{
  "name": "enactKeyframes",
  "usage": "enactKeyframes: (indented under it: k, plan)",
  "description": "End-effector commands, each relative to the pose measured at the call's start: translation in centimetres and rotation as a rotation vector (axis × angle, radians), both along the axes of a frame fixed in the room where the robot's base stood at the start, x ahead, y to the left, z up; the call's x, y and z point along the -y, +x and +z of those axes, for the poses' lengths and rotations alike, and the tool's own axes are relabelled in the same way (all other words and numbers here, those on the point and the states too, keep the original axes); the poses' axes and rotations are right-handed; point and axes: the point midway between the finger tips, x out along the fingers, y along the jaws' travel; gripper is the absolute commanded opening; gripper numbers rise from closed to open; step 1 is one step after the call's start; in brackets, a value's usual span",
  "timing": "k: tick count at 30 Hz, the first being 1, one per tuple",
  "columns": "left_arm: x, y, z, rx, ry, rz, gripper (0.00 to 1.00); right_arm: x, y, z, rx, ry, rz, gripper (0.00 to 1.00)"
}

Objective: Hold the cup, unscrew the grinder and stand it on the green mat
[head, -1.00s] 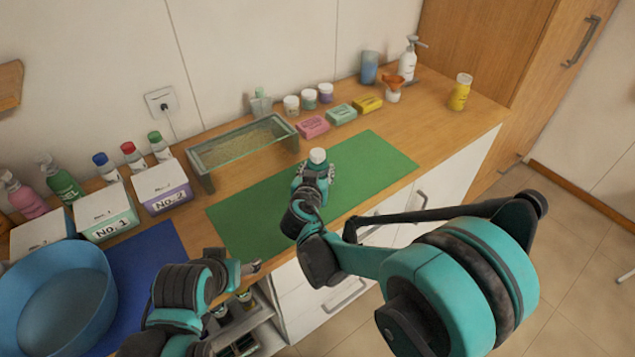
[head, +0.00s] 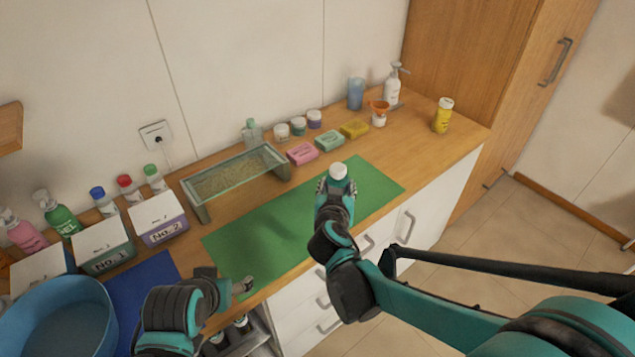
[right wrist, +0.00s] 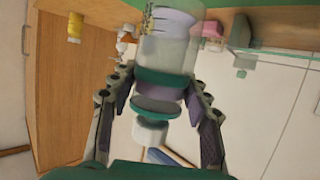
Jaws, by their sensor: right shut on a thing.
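My right gripper (head: 336,190) is around an upright piece with a white top (head: 338,171) over the green mat (head: 262,222). In the right wrist view, which is upside down, my right gripper (right wrist: 156,97) is shut on the grinder (right wrist: 157,107), a stack of teal and purple rings with a white knob. The clear cup (right wrist: 166,52), with markings, is in line beneath the grinder. I cannot tell whether the cup touches the mat. My left gripper (head: 243,286) is low at the table's front edge, away from the cup; its jaws are unclear.
A glass-topped rack (head: 235,172) stands behind the mat. Pink (head: 302,154), green and yellow blocks and small jars line the back. A blue basin (head: 55,320) and labelled boxes (head: 158,218) are at left. The mat's left part is bare.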

Motion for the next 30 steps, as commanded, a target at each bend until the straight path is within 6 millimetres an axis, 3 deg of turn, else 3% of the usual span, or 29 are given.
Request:
enactKeyframes:
  k: [6, 17, 18, 23, 26, 30]
  plan:
    - [0.0, 0.0, 1.1, 0.0, 0.0, 0.0, 0.69, 2.2, -1.3, 1.7, 0.0, 0.0, 0.0, 0.01]
    - [0.0, 0.0, 1.2, 0.0, 0.0, 0.0, 0.69, 2.6, -1.6, 1.8, 0.001, 0.0, 0.001, 0.01]
    - [0.0, 0.0, 1.2, 0.0, 0.0, 0.0, 0.69, 2.6, -1.6, 1.8, 0.0, -0.001, 0.001, 0.39]
    - [0.0, 0.0, 1.2, 0.0, 0.0, 0.0, 0.69, 2.6, -1.6, 1.8, 0.0, -0.001, 0.001, 0.0]
    - [0.0, 0.0, 1.2, 0.0, 0.0, 0.0, 0.69, 2.9, -1.6, 1.6, 0.0, 0.0, -0.004, 0.0]
    - [0.0, 0.0, 1.2, 0.0, 0.0, 0.0, 0.69, 5.5, -2.5, -0.2, 0.0, -0.001, -0.053, 0.0]
